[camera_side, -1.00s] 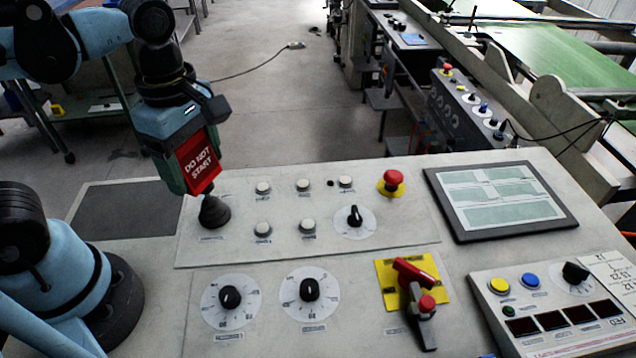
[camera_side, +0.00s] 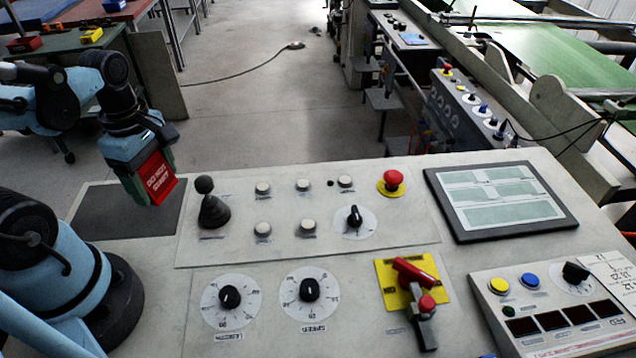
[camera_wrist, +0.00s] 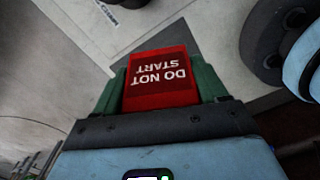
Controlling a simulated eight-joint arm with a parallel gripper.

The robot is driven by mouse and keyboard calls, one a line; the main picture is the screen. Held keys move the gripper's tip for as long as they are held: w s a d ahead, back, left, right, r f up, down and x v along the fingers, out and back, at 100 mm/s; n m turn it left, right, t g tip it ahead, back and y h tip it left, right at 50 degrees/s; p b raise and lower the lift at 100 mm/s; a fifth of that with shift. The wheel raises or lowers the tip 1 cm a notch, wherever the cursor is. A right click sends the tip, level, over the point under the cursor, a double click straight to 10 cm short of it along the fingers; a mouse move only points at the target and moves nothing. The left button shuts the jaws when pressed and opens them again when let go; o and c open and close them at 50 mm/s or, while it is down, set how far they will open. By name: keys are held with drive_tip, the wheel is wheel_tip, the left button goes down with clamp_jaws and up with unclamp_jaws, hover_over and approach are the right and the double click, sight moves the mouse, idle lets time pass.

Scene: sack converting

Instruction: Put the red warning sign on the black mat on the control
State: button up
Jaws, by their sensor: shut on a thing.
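The red warning sign (camera_side: 157,179) reads "DO NOT START" and is held between the green fingers of my gripper (camera_side: 150,184). The wrist view also shows the sign (camera_wrist: 160,78), with its lettering upside down, between the fingers of my gripper (camera_wrist: 162,85). The black mat (camera_side: 100,211) lies flat at the left end of the control panel. In the side view the sign appears in front of the mat's upper right part, tilted. It looks to be above the mat, but the exact gap cannot be told.
A black joystick (camera_side: 211,205) stands upright just right of the mat. White buttons (camera_side: 263,188), a red emergency button (camera_side: 393,180) and a screen (camera_side: 500,199) are further right. Two dials (camera_side: 229,297) are nearer the front. The mat's surface looks bare.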

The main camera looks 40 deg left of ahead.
sight(162, 206)
drive_tip(key=shift+a+f, duration=0.5)
drive_tip(key=shift+a, duration=0.35)
drive_tip(key=shift+a+f, duration=0.5)
drive_tip(key=shift+a, duration=0.3)
drive_tip(key=shift+w+f, duration=0.1)
drive_tip(key=shift+f, duration=1.9)
drive_tip(key=shift+f, duration=0.15)
drive_tip(key=o, duration=1.2)
drive_tip(key=shift+c, duration=0.2)
